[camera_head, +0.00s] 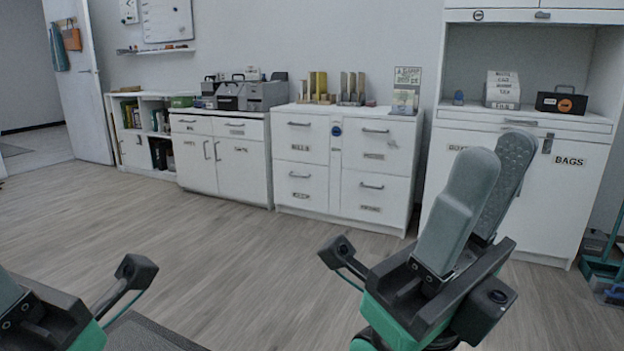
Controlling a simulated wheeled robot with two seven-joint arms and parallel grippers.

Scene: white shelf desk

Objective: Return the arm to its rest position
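My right gripper (497,152) is raised in the lower right of the head view, with its two grey fingers pointing up. The fingers lie side by side with no clear gap, and nothing shows between them. It overlaps the white cabinet behind it in the picture and appears well in front of it. My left gripper (8,292) is only partly in view at the lower left edge. Its fingertips are cut off, so I cannot see whether it is open or shut.
Free wooden floor (230,250) lies ahead. White drawers (345,170), a cupboard (228,165) and a low shelf (125,140) line the wall. A tall cabinet (570,190) stands right, holding a dark box (560,103). A teal object (601,272) is at the right edge.

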